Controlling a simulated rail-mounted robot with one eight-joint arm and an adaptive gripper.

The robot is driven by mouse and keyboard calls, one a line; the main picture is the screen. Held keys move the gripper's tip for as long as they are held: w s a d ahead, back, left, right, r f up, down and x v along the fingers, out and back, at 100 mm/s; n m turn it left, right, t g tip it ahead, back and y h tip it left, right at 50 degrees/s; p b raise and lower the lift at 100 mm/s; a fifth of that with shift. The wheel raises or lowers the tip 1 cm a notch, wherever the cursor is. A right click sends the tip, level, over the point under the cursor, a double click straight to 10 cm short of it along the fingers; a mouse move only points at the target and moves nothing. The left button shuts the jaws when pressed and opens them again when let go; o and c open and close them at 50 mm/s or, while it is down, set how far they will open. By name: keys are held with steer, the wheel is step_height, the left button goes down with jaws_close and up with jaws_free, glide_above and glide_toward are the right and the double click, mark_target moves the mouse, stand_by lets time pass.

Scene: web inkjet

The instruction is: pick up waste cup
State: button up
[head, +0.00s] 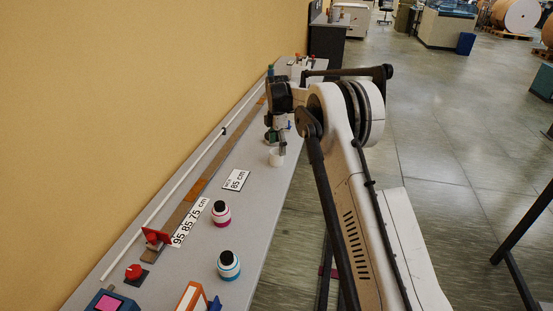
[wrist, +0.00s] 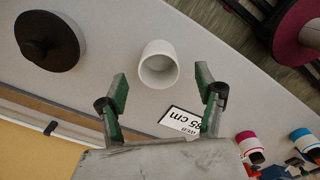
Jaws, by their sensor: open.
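A small white cup (wrist: 159,64), the likely waste cup, stands on the grey table in the wrist view. It looks empty inside. In the head view the cup (head: 276,158) is near the table's right edge, close below my gripper (head: 277,137), which is partly hidden by the arm. In the wrist view my gripper (wrist: 162,82) is open, with its green-padded fingers spread wide. The cup shows beyond and between the fingertips, with no visible contact. Nothing is held.
A black round object with a knob (wrist: 48,42) stands left of the cup in the wrist view. A white 85 cm label (head: 237,180), a magenta-banded bottle (head: 221,214) and a blue-banded bottle (head: 229,265) are nearer on the table. A wall (head: 150,90) runs along its left.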

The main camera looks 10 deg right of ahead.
mark_target(276, 151)
steer(key=shift+w+a+f, duration=0.1)
steer(key=shift+a+f, duration=0.05)
steer(key=shift+f, duration=2.45)
steer(key=c, duration=1.3)
steer(key=shift+o, duration=0.2)
steer(key=shift+r, duration=0.1)
